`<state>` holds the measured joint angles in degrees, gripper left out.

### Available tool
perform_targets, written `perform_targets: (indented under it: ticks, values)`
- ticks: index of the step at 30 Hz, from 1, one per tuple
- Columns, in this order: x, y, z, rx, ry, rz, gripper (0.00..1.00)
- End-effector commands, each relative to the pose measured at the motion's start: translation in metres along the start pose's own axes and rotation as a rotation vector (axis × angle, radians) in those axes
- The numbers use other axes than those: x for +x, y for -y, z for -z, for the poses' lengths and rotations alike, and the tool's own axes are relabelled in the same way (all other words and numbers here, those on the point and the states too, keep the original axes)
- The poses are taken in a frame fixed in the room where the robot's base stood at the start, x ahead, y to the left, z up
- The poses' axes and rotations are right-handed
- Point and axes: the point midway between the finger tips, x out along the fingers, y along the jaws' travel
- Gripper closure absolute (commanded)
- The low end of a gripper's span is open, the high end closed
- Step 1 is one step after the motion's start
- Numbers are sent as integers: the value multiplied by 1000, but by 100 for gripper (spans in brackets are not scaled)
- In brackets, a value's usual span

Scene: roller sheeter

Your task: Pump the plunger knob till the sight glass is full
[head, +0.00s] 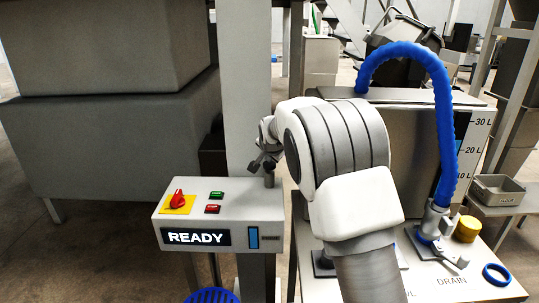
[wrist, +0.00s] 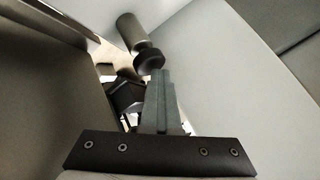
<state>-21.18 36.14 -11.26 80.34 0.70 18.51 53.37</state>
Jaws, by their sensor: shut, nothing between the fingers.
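The plunger's black knob (head: 269,165) sits on a grey cylinder (head: 269,180) at the back right of the control box in the head view. In the wrist view the black knob (wrist: 149,60) and its grey cylinder (wrist: 132,33) show just beyond my fingertips. My gripper (head: 256,162) is shut and empty, close beside the knob; I cannot tell whether it touches. Its closed fingers show in the wrist view (wrist: 160,75). A narrow window (head: 253,238) on the box front, likely the sight glass, shows blue; its exact level is too small to read.
The control box (head: 220,213) has a red knob (head: 178,197) on yellow, a green and a red button, and a READY display (head: 196,237). A grey post stands behind it. A tank with a litre scale (head: 478,140), a blue hose (head: 440,80) and a yellow cap (head: 467,229) stand right.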

Motion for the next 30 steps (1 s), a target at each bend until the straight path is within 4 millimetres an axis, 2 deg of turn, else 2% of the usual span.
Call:
perform_targets:
  ticks: [8, 30]
  values:
    - [-2, 1, 0, 0, 5, -4, 100]
    - [-32, 23, 23, 0, 1, -2, 100]
